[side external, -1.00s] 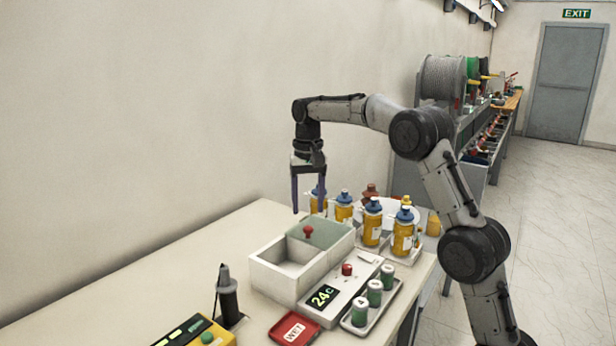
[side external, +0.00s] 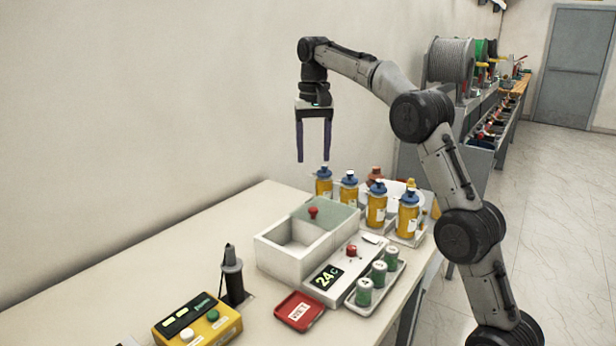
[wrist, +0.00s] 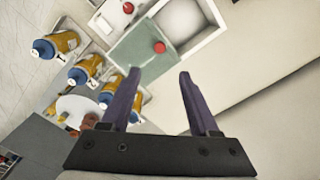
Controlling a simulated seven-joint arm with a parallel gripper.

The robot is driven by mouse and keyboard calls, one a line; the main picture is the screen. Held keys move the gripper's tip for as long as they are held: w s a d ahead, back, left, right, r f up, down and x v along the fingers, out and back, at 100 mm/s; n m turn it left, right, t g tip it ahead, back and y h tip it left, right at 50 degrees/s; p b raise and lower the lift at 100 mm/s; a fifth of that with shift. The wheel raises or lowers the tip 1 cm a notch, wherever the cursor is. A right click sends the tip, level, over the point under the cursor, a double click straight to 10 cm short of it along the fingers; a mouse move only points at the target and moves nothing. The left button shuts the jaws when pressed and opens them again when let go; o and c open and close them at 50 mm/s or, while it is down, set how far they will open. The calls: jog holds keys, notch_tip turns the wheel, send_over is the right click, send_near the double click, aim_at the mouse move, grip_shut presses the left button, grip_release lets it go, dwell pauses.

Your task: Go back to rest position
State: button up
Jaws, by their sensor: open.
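My gripper (side external: 314,160) hangs with its fingers pointing down, above the back part of the white box and the bottles. Its two long purple fingers are apart with nothing between them. In the wrist view my gripper (wrist: 158,75) is also open and empty. The white box (side external: 283,262) stands on the table, one side open and the other under a grey-green lid (side external: 331,216) with a red knob (side external: 313,212). The lid also shows in the wrist view (wrist: 140,52), just beyond the fingertips.
Several yellow bottles with blue caps (side external: 377,208) stand behind the box. A panel reading 24 C (side external: 327,279), green cylinders on a tray (side external: 364,292), a red tray (side external: 299,311), a black bushing (side external: 232,275) and a yellow control box (side external: 197,327) stand nearer. The table's left part is clear.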

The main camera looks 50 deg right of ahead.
jog(key=s+a+r+n+t, duration=0.1)
jog(key=s+a+r, duration=0.4)
jog(key=r, duration=0.3)
jog(key=s+a+r+n+t, duration=0.1)
jog(key=s+a, duration=0.2)
jog(key=s, duration=0.3)
jog(key=s+a+n+t, duration=0.1)
jog(key=s+a, duration=0.3)
jog(key=s, duration=0.1)
jog(key=s+a+f+n+t, duration=0.2)
jog(key=s+f+n, duration=0.4)
jog(key=s+f, duration=0.8)
notch_tip(320, 180, down, 4)
jog(key=shift+s+a+f+t, duration=0.2)
jog(key=shift+s+a+t, duration=0.1)
jog(key=shift+a, duration=0.5)
